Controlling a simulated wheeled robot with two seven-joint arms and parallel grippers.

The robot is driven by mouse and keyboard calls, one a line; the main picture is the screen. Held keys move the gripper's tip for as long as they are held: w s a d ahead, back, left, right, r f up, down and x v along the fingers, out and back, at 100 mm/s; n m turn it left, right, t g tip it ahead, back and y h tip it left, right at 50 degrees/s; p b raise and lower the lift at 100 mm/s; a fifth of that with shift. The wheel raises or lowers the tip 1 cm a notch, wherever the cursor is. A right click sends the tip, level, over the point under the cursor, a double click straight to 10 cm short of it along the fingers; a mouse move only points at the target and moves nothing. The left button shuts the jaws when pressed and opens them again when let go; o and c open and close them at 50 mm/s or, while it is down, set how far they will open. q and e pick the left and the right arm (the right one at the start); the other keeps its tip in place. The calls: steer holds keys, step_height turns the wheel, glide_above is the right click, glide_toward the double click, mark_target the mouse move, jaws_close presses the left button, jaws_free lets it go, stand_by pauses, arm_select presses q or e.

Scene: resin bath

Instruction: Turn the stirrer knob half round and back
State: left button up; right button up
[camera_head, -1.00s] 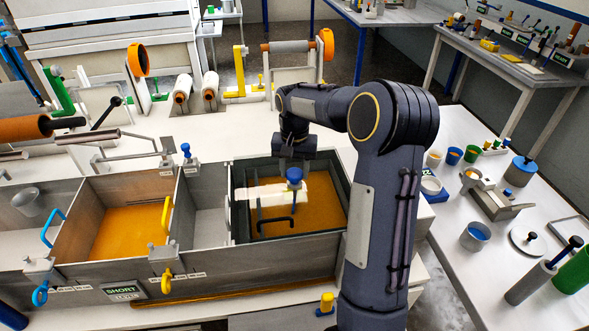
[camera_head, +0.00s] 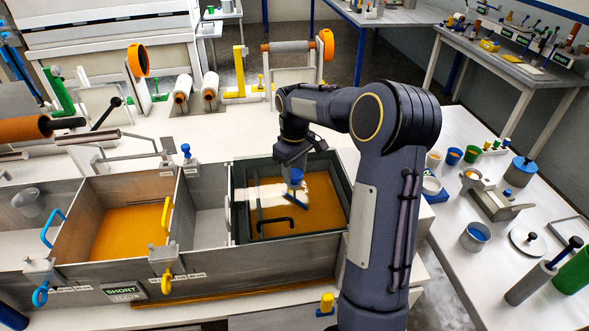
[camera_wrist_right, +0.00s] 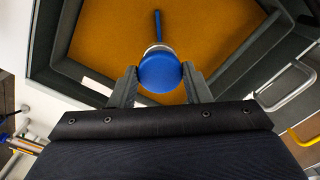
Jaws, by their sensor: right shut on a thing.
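The stirrer knob (camera_head: 296,174) is blue and stands over the right-hand bath of orange resin (camera_head: 325,212). In the wrist view the knob (camera_wrist_right: 160,73) is round on top, with a narrow blue bar (camera_wrist_right: 157,25) sticking out from it over the resin. My right gripper (camera_wrist_right: 160,78) has one finger on each side of the knob and is shut on it. In the head view the right gripper (camera_head: 294,165) comes down on the knob from above, and its fingers are hard to make out. My left gripper is not in view.
The bath has dark raised walls (camera_head: 239,218) and a black handle (camera_head: 275,224) near its front. A second orange bath (camera_head: 125,232) lies to the left, with a yellow handle (camera_head: 167,215). Cups and tools stand on the white table at right (camera_head: 455,240).

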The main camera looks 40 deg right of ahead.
mark_target(294, 173)
steer(key=n, duration=0.4)
steer(key=shift+r+n, duration=0.1)
steer(key=shift+n, duration=2.8)
steer(key=shift+p, duration=0.3)
steer(key=o, duration=1)
step_height(294, 173, up, 8)
steer(key=shift+f+b, duration=0.15)
steer(key=shift+b, duration=0.5)
